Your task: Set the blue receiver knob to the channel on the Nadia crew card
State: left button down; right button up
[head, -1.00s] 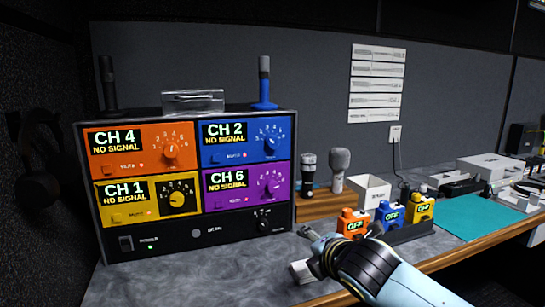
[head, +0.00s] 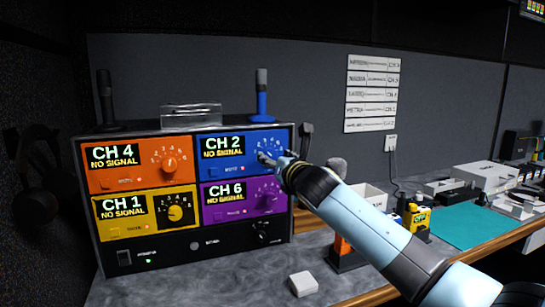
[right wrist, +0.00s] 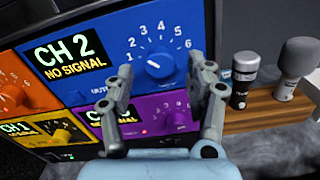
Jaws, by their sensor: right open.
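The blue receiver panel (head: 232,163) is at the upper right of the rack and its display reads CH 2, NO SIGNAL. Its blue knob (right wrist: 158,65) shows in the right wrist view, with a white mark pointing up-left towards 2 on a 1 to 6 scale. My right gripper (head: 272,157) is in front of this panel and partly covers the knob in the head view. Its fingers (right wrist: 161,64) are open and empty, one either side of the knob in the picture; contact cannot be told. White crew cards (head: 372,94) hang on the wall, their writing too small to read. My left gripper is out of view.
Orange (head: 139,163), yellow (head: 146,214) and purple (head: 243,201) receiver panels adjoin the blue one. Grey microphones (right wrist: 296,60) stand on a wooden base at right. A white block (head: 303,283) lies on the counter in front.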

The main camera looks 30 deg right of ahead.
jog(key=shift+x, duration=1.05)
jog(key=shift+c, duration=0.2)
grip_shut()
